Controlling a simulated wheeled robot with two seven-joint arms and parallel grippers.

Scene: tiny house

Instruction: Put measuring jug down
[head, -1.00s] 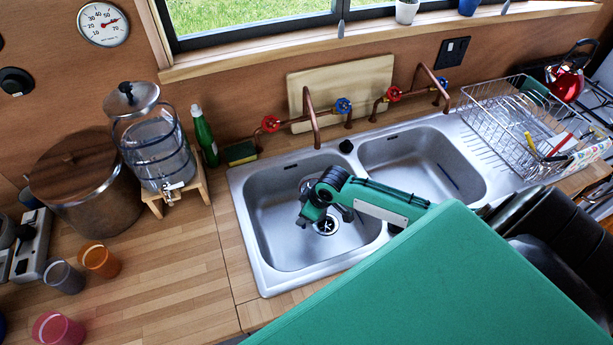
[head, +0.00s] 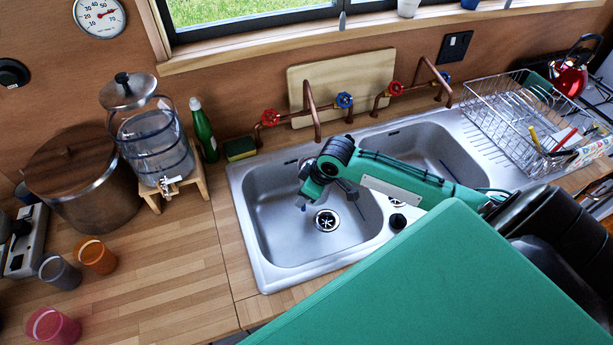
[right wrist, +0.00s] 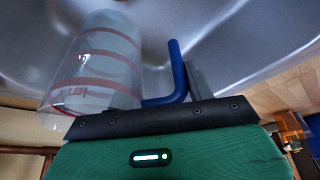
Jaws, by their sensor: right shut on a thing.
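The measuring jug (right wrist: 95,65) is clear, with red bands and markings and a blue handle (right wrist: 176,75), in the right wrist view. My right gripper (right wrist: 190,88) is shut on the blue handle, and the jug body is beside it to the left. The steel sink surface fills the background; I cannot tell whether the jug touches it. In the head view my right arm reaches in from the right, with its green wrist (head: 322,180) over the left basin of the sink (head: 290,240). The jug body cannot be made out there. My left gripper is not in view.
Copper taps (head: 312,105) stand behind the sink. A wire dish rack (head: 520,115) is at the right. A water dispenser (head: 152,145), a large pot (head: 85,185) and cups (head: 97,257) are at the left. The wooden counter (head: 170,270) left of the sink has bare room.

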